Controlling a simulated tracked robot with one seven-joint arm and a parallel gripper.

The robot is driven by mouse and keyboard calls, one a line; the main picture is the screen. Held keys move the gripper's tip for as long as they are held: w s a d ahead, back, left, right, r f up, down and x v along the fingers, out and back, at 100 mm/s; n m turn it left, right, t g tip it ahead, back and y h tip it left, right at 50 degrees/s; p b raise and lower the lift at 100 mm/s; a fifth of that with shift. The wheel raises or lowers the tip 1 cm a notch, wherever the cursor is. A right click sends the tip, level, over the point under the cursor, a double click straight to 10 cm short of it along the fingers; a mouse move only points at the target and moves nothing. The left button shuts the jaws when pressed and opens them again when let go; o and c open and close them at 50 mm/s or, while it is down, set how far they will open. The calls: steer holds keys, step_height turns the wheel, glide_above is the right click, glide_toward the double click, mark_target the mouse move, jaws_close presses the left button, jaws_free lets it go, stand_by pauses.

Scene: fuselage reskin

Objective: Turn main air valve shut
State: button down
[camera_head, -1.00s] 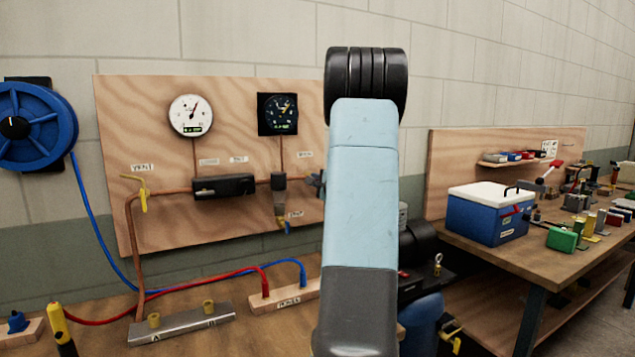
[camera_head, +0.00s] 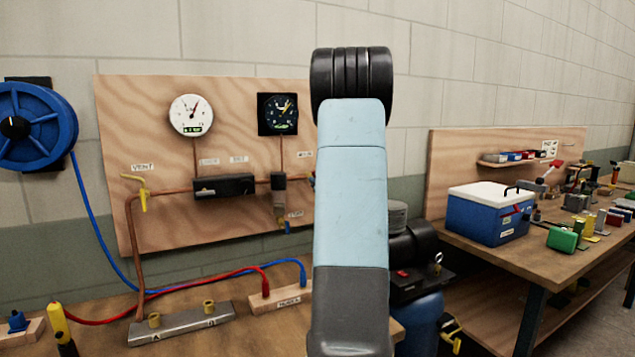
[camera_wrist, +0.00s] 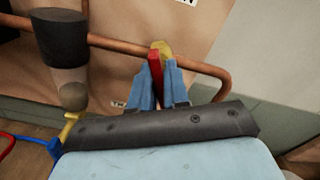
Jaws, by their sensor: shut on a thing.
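In the wrist view, the blue fingers of my gripper (camera_wrist: 157,75) are shut on a small red and yellow handle (camera_wrist: 155,62), which I take to be the main air valve's. The handle stands at the copper pipe (camera_wrist: 115,46); the fingers hide much of it and the valve body. In the head view, my arm covers the valve and nearly all of the gripper, at the right end of the wooden panel's pipe run.
The wooden panel (camera_head: 150,100) carries a white gauge (camera_head: 191,115), a dark gauge (camera_head: 277,114), a black block (camera_head: 224,186) and a yellow vent handle (camera_head: 143,192). A filter bowl (camera_wrist: 62,55) hangs close left of the fingers. A blue cooler (camera_head: 488,215) stands on the right bench.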

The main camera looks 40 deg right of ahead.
steer(key=m, duration=0.5)
steer(key=shift+f, duration=0.25)
steer(key=shift+m, duration=0.3)
steer(key=c, duration=1.2)
jaws_free()
steer(key=shift+r, duration=0.15)
steer(key=v, duration=1.3)
steer(key=shift+s, duration=0.35)
